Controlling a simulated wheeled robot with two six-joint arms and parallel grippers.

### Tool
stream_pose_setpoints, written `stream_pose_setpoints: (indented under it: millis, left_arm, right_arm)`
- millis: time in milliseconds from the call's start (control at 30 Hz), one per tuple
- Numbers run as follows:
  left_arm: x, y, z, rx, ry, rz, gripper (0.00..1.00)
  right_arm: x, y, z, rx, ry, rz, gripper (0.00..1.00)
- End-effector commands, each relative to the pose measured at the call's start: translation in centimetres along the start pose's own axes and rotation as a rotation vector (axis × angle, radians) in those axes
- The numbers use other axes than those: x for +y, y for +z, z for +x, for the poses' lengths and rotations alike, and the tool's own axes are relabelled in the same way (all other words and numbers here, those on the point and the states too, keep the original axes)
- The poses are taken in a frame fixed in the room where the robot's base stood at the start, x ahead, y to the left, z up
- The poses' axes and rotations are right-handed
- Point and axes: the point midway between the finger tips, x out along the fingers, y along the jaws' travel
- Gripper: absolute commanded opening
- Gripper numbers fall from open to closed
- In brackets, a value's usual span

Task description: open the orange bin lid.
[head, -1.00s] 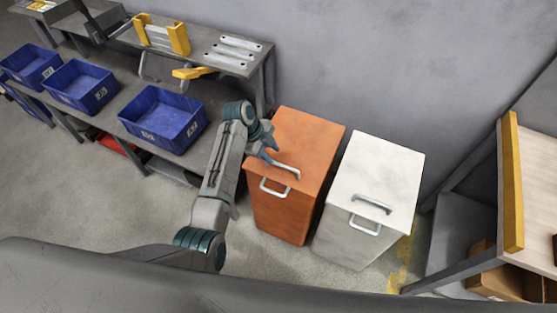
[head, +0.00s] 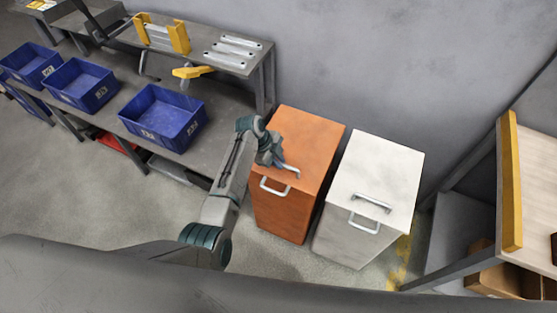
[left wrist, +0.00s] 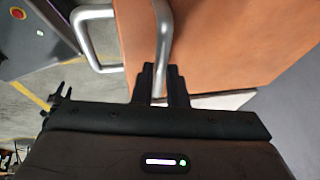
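The orange bin (head: 280,207) stands against the wall, and its lid (head: 309,140) lies flat and closed on top. A grey bar handle (head: 291,172) sits on the lid near its front edge, and a second bar handle (head: 275,187) is on the bin's front. My left gripper (head: 279,165) is at the lid handle. In the left wrist view my left gripper's fingers (left wrist: 161,82) are close together on both sides of the lid handle (left wrist: 163,35), with the bar filling the gap. My right gripper is in neither view.
A white bin (head: 377,180) with similar handles stands close on the right. A grey bench with blue bins (head: 163,118) and metal brackets (head: 237,47) is at the left. A wooden-topped table (head: 538,190) is at the far right.

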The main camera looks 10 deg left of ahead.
Motion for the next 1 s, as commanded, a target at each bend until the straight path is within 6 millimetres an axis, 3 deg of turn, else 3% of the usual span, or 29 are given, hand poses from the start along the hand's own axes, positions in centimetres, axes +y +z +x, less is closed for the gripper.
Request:
stream_pose_setpoints:
  millis: [233, 433, 700, 1000]
  left_arm:
    - [-0.2, -0.2, -0.4, 0.0, 0.01, -0.004, 0.0]
    - [-1.5, -1.1, -2.6, 0.001, 0.072, -0.029, 0.0]
    - [-5.0, -3.0, -7.1, 0.001, 0.112, -0.046, 0.0]
    - [-9.7, -4.4, -10.7, -0.001, 0.107, -0.045, 0.0]
  right_arm:
    - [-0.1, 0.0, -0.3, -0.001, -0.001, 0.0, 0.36]
    - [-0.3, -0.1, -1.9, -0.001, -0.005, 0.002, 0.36]
    - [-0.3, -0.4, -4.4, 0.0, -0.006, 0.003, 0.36]
    - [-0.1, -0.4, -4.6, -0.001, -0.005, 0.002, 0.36]
